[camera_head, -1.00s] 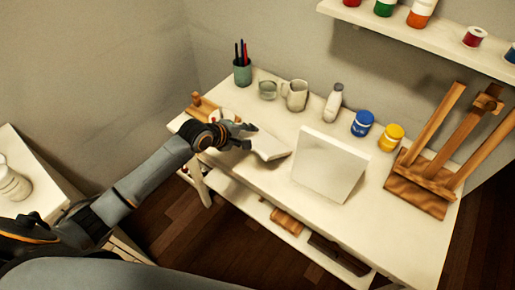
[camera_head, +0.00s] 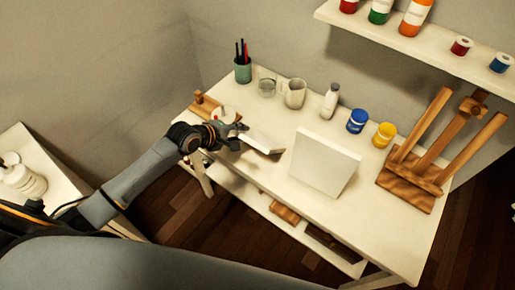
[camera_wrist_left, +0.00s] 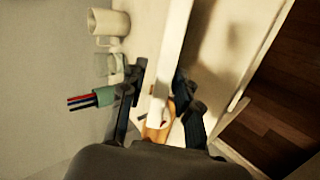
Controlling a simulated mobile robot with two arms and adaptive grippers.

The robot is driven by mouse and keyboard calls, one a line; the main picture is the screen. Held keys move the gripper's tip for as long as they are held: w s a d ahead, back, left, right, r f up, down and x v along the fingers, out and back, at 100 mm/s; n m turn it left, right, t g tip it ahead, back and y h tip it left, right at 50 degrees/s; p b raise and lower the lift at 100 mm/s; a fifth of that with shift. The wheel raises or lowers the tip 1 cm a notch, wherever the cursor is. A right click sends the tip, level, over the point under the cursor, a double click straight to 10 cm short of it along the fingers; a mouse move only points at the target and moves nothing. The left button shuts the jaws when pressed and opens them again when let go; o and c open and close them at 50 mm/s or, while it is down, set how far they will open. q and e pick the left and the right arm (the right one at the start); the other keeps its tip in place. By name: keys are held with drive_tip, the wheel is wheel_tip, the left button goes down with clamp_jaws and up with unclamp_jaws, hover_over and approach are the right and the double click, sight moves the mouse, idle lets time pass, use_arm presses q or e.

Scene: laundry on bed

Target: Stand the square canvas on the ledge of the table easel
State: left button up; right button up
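A white square canvas (camera_head: 325,163) stands tilted near the middle of the table. A wooden table easel (camera_head: 408,178) with a low ledge stands at the table's right end, and its ledge is empty. My left gripper (camera_head: 238,137) is at the table's left part, beside a smaller white slab (camera_head: 263,141). In the left wrist view, a long white edge (camera_wrist_left: 165,60) runs between the two dark, spread fingers (camera_wrist_left: 163,100). I cannot tell whether they touch it. My left gripper is well left of the square canvas. My right gripper is not in view.
A pen cup (camera_head: 242,70), a glass (camera_head: 267,86), a mug (camera_head: 294,93), a bottle (camera_head: 330,101), and blue (camera_head: 357,121) and yellow (camera_head: 384,134) jars line the back. A wooden piece (camera_head: 205,105) lies behind my gripper. A shelf (camera_head: 400,45) hangs above. The front right tabletop (camera_head: 395,235) is clear.

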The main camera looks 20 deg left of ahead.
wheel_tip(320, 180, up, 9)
drive_tip(key=p, duration=0.8)
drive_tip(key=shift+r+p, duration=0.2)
drive_tip(key=shift+p, duration=0.1)
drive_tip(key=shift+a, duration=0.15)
